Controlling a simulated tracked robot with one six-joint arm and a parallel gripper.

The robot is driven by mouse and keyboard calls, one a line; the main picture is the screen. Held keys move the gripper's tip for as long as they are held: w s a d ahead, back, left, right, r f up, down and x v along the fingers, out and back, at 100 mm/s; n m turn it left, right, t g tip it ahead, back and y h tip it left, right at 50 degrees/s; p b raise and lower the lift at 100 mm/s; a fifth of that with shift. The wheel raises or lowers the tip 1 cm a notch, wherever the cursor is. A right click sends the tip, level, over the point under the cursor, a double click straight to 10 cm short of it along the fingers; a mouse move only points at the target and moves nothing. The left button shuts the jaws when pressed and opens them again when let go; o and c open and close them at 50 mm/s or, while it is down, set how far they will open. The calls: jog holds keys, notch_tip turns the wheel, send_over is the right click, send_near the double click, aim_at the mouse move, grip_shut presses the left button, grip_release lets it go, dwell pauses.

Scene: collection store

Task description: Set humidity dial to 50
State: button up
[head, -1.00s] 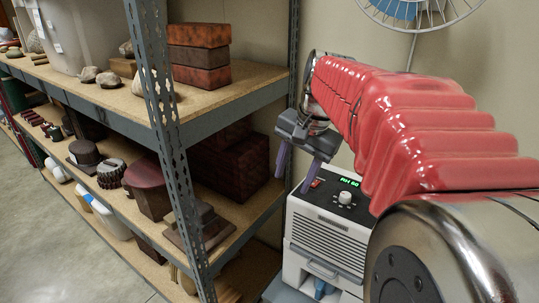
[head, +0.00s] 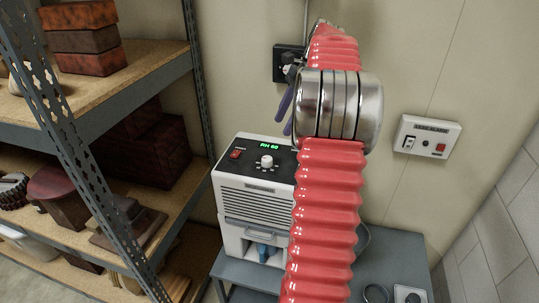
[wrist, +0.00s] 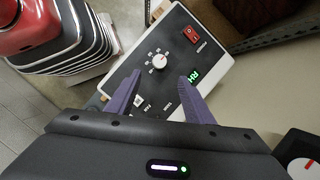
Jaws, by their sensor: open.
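The white dehumidifier (head: 250,205) stands on a grey table beside the shelving. Its dark top panel carries the white humidity dial (head: 267,161), a red power switch (head: 235,154) and a green display (head: 269,145) that appears to read RH 60. In the wrist view the dial (wrist: 159,61) lies beyond and between my fingertips, with the switch (wrist: 191,36) further off. My gripper (wrist: 158,82) is open and empty, its two purple fingers apart and not touching the dial. In the head view my gripper (head: 287,112) is above the panel's right side, partly hidden by my arm.
Metal shelving (head: 200,90) with boxes and carved objects stands close at the left. A leak alarm panel (head: 427,137) is on the wall at right. The grey table (head: 395,250) has small items at its front right.

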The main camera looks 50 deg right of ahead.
aim_at(267, 158)
jog(key=shift+d, duration=0.15)
jog(key=x, duration=1.4)
jog(key=shift+s+d, duration=0.1)
jog(key=shift+c, duration=0.5)
jog(key=c, duration=0.9)
